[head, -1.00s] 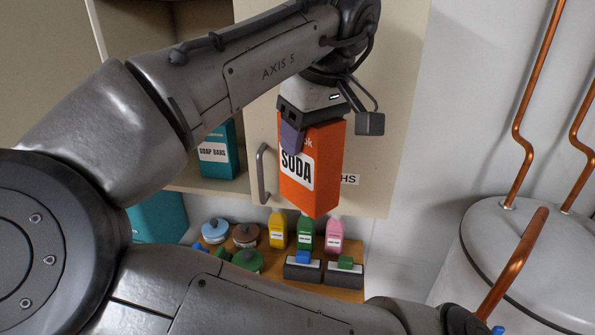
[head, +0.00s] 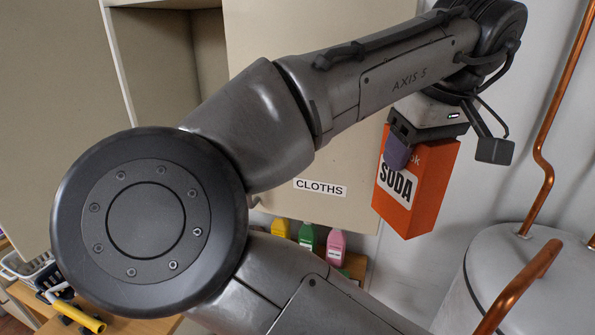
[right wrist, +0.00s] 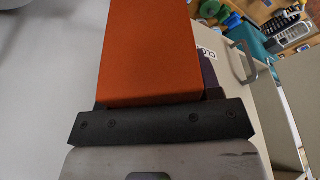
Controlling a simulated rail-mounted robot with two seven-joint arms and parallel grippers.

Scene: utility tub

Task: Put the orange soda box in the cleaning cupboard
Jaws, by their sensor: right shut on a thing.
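The orange soda box (head: 415,190) hangs upright, slightly tilted, from my right gripper (head: 412,152). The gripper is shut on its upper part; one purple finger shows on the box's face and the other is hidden. In the right wrist view the orange box (right wrist: 150,50) fills the top middle. The cream cupboard has a door (head: 345,110) with a CLOTHS label (head: 320,187). Left of that door is an open compartment (head: 165,75), its lower part hidden by my arm. The box is right of the labelled door's edge, before the grey wall. My left gripper is not in view.
A wooden shelf with yellow, green and pink bottles (head: 337,245) is below the door. A grey tank (head: 525,285) with copper pipes (head: 540,120) stands at the right. A white basket (head: 25,265) is at lower left. A door handle (right wrist: 243,62) shows in the right wrist view.

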